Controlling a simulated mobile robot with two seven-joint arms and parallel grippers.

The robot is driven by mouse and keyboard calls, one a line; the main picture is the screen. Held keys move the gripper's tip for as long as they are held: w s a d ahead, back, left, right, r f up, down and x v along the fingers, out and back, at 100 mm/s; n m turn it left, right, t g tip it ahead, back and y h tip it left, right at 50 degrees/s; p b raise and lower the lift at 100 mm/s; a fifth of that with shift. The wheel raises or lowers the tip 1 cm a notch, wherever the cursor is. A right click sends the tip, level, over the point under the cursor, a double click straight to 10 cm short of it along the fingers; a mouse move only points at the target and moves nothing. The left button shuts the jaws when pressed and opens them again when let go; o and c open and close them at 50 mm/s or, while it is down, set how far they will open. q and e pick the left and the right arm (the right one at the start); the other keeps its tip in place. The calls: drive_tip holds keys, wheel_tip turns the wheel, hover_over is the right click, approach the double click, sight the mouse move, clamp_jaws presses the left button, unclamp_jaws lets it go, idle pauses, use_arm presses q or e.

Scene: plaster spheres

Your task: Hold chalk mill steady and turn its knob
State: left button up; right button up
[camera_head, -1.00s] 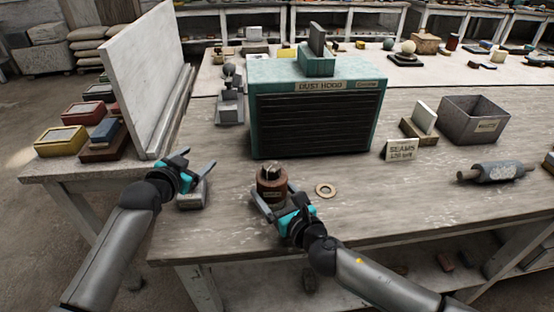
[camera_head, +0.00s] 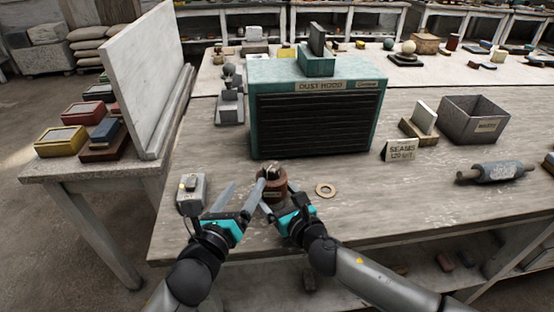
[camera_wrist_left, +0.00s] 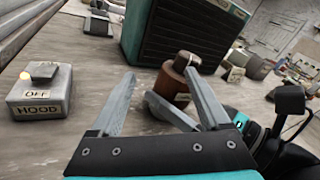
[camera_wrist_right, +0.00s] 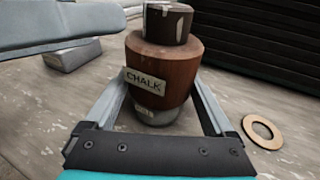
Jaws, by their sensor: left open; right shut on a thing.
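The chalk mill (camera_head: 274,188) is a reddish-brown wooden cylinder standing upright near the table's front edge. Its CHALK label (camera_wrist_right: 144,80) and pale base show in the right wrist view. Its dark, worn knob (camera_wrist_right: 167,25) is on top. My right gripper (camera_head: 277,196) is shut on the mill's lower body, one finger on each side. My left gripper (camera_head: 246,187) is open, with its fingers just left of the mill at about knob height. In the left wrist view the mill (camera_wrist_left: 171,85) stands beyond the open fingers; the gap holds nothing.
A grey HOOD switch box (camera_head: 191,194), marked OFF, stands left of my left gripper. The green dust hood (camera_head: 315,110) is behind the mill. A flat ring (camera_head: 326,190) lies to its right, and a grey roller (camera_head: 495,172) farther right. Table between them is clear.

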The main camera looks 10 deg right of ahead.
sight(275, 163)
use_arm(q)
drive_tip(key=s+d+r+m+h, duration=0.1)
drive_tip(key=s+d+m, duration=0.2)
drive_tip(key=m, duration=0.3)
drive_tip(key=x, duration=1.1)
drive_tip(key=shift+w+r, duration=0.25)
drive_tip(key=shift+w, duration=0.05)
clamp_jaws()
